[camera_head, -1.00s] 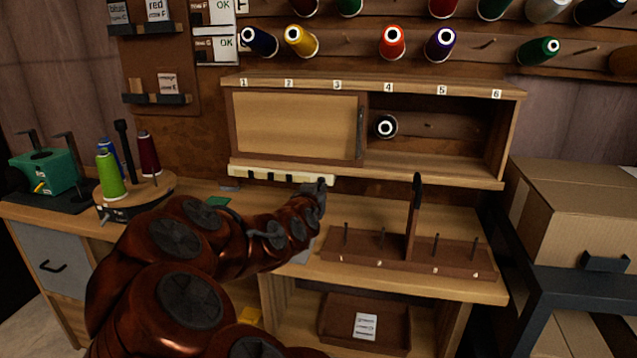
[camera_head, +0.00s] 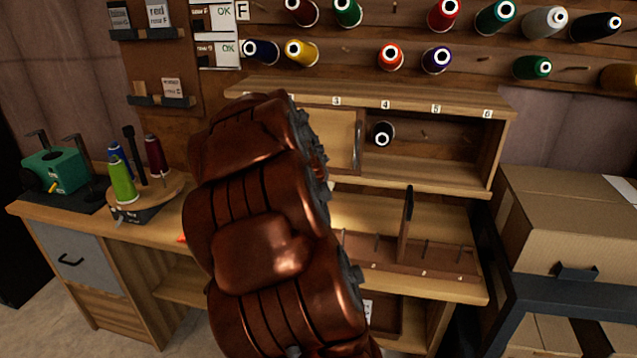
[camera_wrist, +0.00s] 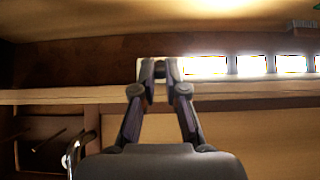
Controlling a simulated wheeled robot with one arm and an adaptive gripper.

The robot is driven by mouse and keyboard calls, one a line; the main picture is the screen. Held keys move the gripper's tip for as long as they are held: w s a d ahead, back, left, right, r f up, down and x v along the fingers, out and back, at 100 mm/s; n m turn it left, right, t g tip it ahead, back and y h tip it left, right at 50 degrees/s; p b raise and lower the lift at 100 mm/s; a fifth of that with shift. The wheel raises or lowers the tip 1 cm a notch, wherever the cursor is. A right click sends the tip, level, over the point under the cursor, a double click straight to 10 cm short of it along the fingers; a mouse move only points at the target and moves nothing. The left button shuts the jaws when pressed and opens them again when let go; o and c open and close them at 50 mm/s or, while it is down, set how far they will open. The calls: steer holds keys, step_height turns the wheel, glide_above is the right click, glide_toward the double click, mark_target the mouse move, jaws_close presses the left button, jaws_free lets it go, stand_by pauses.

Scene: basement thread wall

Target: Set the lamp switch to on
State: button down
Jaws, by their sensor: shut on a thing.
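The lamp is a pale strip under the shelf. In the wrist view its segments (camera_wrist: 252,65) glow bright white. My gripper (camera_wrist: 160,72) is at the strip's left end in that view, fingertips together at a pale end block (camera_wrist: 175,67). The fingers are shut on what appears to be the lamp switch there; the fingertips hide most of it, so its position is not clear. In the head view my arm hides the gripper, the switch and the strip. The bench area (camera_head: 350,215) under the shelf looks warmly lit.
The shelf (camera_head: 440,105) with numbered slots overhangs the bench. A divided peg tray (camera_head: 440,285) stands on the bench to the right. A spool stand (camera_head: 150,200) is at the left, cardboard boxes (camera_head: 565,215) at the right. Thread spools hang above.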

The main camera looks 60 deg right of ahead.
steer(key=shift+w+d+r+y+p, duration=0.1)
steer(key=shift+r+y+p, duration=0.2)
steer(key=shift+r+y, duration=0.1)
steer(key=shift+f, duration=0.15)
steer(key=c, duration=1.2)
jaws_free()
steer(key=v, duration=1.2)
steer(key=shift+w, duration=0.15)
